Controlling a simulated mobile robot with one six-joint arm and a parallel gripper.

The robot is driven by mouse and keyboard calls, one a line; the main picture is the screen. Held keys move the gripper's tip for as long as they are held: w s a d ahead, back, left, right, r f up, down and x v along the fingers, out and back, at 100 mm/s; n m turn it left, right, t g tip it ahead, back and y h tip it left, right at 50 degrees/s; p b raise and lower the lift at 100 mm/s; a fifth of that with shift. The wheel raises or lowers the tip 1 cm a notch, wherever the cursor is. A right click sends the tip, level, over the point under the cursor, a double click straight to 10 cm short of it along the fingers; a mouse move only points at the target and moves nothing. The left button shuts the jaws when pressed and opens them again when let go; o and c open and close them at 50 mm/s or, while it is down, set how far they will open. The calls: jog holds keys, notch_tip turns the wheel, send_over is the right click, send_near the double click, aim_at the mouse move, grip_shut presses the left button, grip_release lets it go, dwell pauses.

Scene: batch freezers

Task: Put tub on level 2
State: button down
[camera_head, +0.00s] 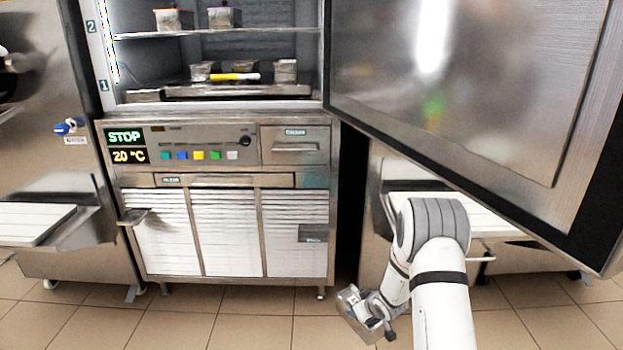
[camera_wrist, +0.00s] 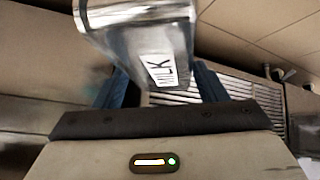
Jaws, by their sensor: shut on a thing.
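My gripper (camera_head: 371,307) is low in front of the freezers, near the floor. It is shut on a metal tub (camera_head: 350,302). In the wrist view the tub (camera_wrist: 125,16) shows a white MILK label between the gripper's fingers (camera_wrist: 163,88). The freezer with the open door has a level 2 shelf (camera_head: 265,30), marked by a 2 on the left frame. Two small tubs (camera_head: 220,17) stand on that shelf, with free room to their right. Level 1 (camera_head: 300,91) lies below it.
The open steel door (camera_head: 470,80) fills the upper right, above my arm. Level 1 holds several tubs and a yellow-handled tool (camera_head: 234,77). The control panel (camera_head: 205,147) reads STOP and 20 °C. A left freezer (camera_head: 40,160) has a white board in front. The floor in front is clear.

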jog(key=s+r+m+p, duration=0.1)
jog(key=s+r+p, duration=0.4)
jog(key=r+p, duration=0.6)
jog(key=s+r+m+h+p, duration=0.1)
jog(key=s+r+p, duration=0.4)
jog(key=r+p, duration=0.6)
jog(key=s+r+m+h+p, duration=0.1)
jog(key=s+r+p, duration=0.5)
jog(key=r+p, duration=0.5)
jog(key=shift+a+r, duration=0.35)
jog(key=shift+r, duration=2.8)
jog(key=shift+s, duration=0.1)
